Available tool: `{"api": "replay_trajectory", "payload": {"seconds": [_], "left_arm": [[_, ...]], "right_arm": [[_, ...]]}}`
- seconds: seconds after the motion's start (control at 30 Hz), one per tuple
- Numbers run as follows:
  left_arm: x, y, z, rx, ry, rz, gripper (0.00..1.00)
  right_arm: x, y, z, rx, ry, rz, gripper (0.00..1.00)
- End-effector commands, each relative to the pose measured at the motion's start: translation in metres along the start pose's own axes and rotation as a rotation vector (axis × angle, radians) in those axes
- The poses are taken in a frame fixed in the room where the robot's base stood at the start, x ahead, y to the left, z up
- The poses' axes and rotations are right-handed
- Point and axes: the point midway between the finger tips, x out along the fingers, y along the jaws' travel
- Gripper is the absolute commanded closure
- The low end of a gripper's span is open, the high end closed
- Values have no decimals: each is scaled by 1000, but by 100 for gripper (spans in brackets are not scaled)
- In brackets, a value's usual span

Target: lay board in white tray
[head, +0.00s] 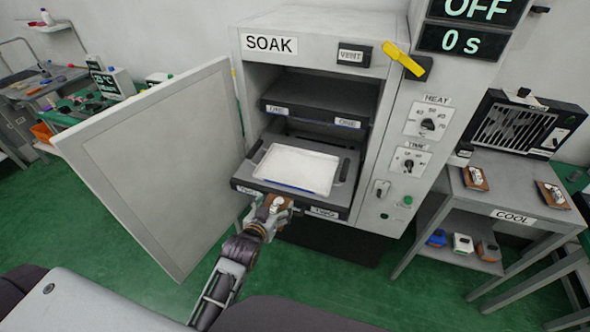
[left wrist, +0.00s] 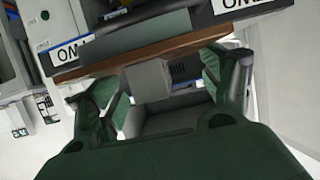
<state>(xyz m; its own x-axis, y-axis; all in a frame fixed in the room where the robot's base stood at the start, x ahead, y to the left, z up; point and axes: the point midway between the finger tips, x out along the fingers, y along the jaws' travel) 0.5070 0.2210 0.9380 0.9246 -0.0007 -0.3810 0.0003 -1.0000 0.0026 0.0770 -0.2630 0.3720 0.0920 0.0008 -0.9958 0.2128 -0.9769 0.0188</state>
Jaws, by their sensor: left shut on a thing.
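The board (head: 274,210) is small and brown with a pale part on it. My left gripper (head: 268,214) is shut on it, just in front of the pulled-out lower shelf of the oven. In the left wrist view the board's brown edge (left wrist: 180,49) and a grey block (left wrist: 148,81) show between the fingers of the left gripper (left wrist: 165,90). The white tray (head: 335,180) lies on that lower shelf, behind and above the board in the picture. The tray looks empty. My right gripper is not in view.
The SOAK oven (head: 310,35) stands open, its door (head: 150,160) swung out to the left. An upper shelf (head: 310,101) sits over the tray's back. At right, the COOL table (head: 500,190) bears two similar boards (head: 475,178), with several small items below.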

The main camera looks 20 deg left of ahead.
Motion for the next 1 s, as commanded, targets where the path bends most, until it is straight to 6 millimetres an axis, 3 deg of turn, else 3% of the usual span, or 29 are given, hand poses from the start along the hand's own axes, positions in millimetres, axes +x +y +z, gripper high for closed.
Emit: {"api": "replay_trajectory", "payload": {"seconds": [0.5,1.0], "left_arm": [[12,0,-35,0,2,0,45],[28,0,-113,-2,4,-4,45]], "right_arm": [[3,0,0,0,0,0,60],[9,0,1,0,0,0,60]]}}
